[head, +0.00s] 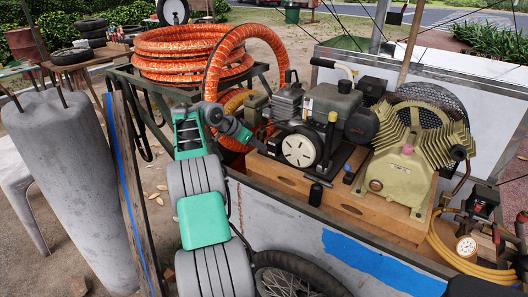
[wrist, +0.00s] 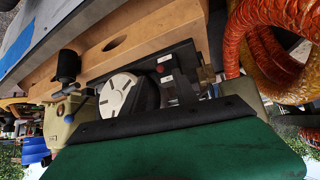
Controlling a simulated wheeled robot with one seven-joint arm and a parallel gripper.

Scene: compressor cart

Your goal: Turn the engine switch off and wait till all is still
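The engine (head: 303,140) sits on the wooden deck of the cart, with a round white-and-black recoil cover on its near side. In the wrist view this cover (wrist: 117,95) shows at the middle. Beside it a black panel carries a small red switch-like part (wrist: 162,68), probably the engine switch; its position cannot be read. In the head view I cannot make out the switch. My gripper (head: 246,136) is at the engine's left side, close to it. A green body with a dark edge fills the bottom of the wrist view. The fingers cannot be made out.
A tan compressor (head: 407,165) with finned cylinders stands right of the engine. Thick orange hose coils (head: 190,55) lie behind my arm, and one loop arches close to my gripper. A grey cylinder (head: 60,190) stands at left. A pressure gauge (head: 466,246) is at far right.

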